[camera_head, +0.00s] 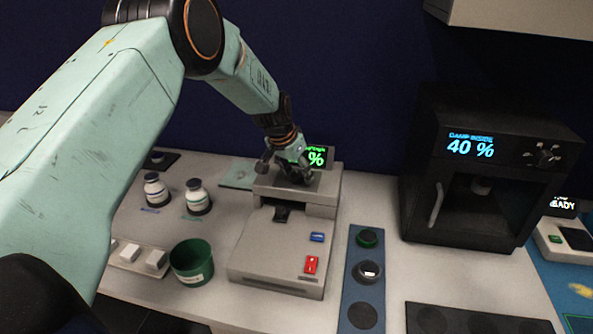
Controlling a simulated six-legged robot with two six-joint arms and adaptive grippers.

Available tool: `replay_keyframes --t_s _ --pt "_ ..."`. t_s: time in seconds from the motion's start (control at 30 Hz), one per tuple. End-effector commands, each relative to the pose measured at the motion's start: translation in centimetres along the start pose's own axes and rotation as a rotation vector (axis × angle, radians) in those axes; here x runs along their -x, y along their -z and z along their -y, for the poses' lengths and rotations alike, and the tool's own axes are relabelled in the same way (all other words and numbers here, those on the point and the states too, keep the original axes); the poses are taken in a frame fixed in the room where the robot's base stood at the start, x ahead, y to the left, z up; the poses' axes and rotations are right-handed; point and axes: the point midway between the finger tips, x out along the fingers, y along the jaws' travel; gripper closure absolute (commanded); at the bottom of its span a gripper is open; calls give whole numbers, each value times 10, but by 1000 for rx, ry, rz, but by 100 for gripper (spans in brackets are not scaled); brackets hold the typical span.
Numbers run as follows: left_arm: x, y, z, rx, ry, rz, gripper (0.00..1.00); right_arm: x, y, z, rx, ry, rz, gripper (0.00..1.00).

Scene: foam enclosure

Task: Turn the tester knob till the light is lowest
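The grey tester (278,252) stands on the bench in the middle, with a blue button, a red switch and a dark slot on its front deck. A small display (317,157) with green writing and a % sign stands at its back; my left gripper covers part of it, so the number is hidden. My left gripper (289,174) is down at the raised rear part of the tester, fingers pointing at its top. A dark part, perhaps the knob, sits at the fingers; I cannot tell whether they grip it. My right gripper is out of view.
Two white bottles (197,197) and a green cup (191,262) stand left of the tester. A blue strip (362,290) with round pieces lies to its right. A black cabinet (480,185) reading 40 % stands further right. White bench shows between them.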

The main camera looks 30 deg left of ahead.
Motion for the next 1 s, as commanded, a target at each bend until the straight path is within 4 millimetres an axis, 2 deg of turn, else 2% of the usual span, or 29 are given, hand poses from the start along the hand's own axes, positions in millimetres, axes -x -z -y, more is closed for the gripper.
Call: replay_keyframes --t_s 0.07,0.6,1.0 --pt "0 0 0 0 0 1 52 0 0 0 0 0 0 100" --pt "1 1 0 0 1 -2 97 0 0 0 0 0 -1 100" --pt "2 2 0 4 4 -5 97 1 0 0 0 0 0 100"
